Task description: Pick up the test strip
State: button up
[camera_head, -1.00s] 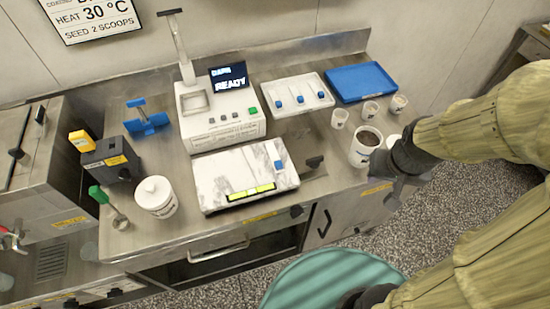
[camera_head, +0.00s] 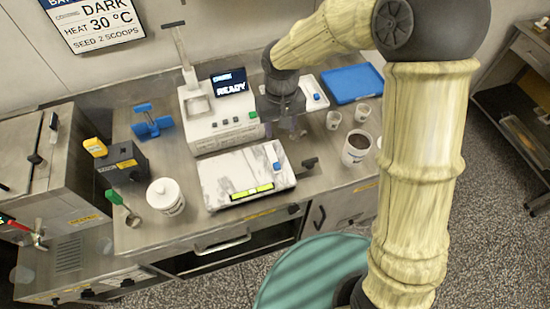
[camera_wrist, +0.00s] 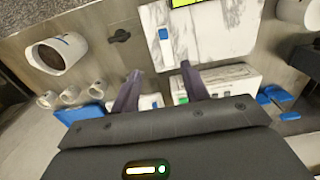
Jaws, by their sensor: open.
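A white tray (camera_head: 311,82) at the back of the steel counter holds blue-tabbed pieces that look like test strips. One blue tab (camera_head: 316,97) shows, and my gripper hides the rest. My gripper (camera_head: 293,132) hangs in front of this tray, right of the white machine. In the wrist view its two fingers (camera_wrist: 160,74) are apart with nothing held. Part of the tray (camera_wrist: 150,99) shows between and beyond them. Another white strip with a blue end (camera_wrist: 166,45) lies on the marble slab (camera_wrist: 221,28); its blue end also shows in the head view (camera_head: 277,166).
The white machine (camera_head: 222,136) with its READY screen stands left of my gripper. A brown-filled cup (camera_head: 356,149) and small cups (camera_head: 333,120) stand to the right. A blue tray (camera_head: 352,83) lies behind them.

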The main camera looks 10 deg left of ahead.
jog(key=p, duration=0.3)
send_over(276, 164)
jog(key=f, duration=1.2)
jog(key=shift+w+d+f, duration=0.15)
jog(key=shift+d, duration=0.25)
jog(key=shift+s+a+f+p, duration=0.1)
jog(key=shift+a+f+p, duration=0.1)
jog(key=shift+f+p, duration=0.65)
jog(key=shift+s+a+f+p, duration=0.15)
jog(key=shift+f+p, duration=0.25)
jog(key=shift+f, duration=0.75)
jog(key=shift+w+f, duration=0.1)
jog(key=shift+f, duration=0.5)
